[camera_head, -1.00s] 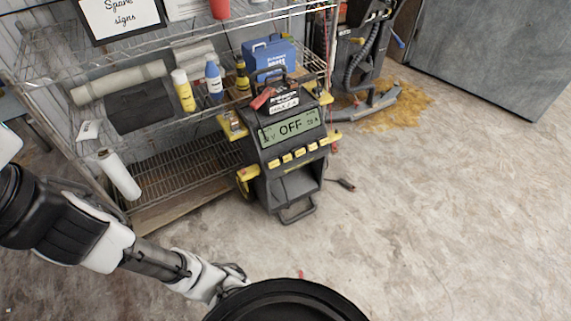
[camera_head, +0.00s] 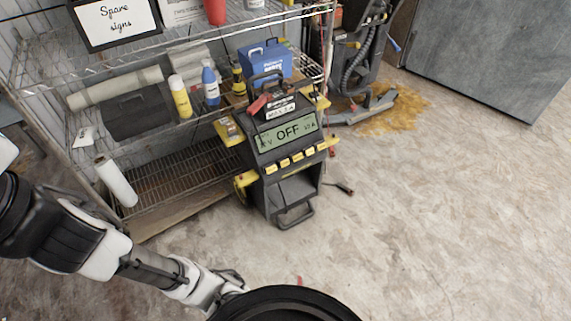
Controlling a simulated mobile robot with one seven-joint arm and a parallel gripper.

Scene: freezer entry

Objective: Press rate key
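A dark grey and yellow charger unit (camera_head: 282,190) stands upright on the floor in front of the shelf. Its green display (camera_head: 287,134) reads "OFF" in large letters, with small text at both sides. Below the display is a row of several yellow keys (camera_head: 297,157); their labels are too small to read, so I cannot tell which is the rate key. My gripper (camera_head: 232,284) is at the bottom centre, below and left of the charger and apart from it. Its fingers are small and partly hidden by my black round body part, so its opening is unclear.
A wire shelf (camera_head: 180,165) with bottles, a rolled mat and a blue toolbox (camera_head: 266,60) stands behind and left of the charger. A cable end (camera_head: 345,188) lies on the floor to its right. The concrete floor (camera_head: 430,220) at right is clear.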

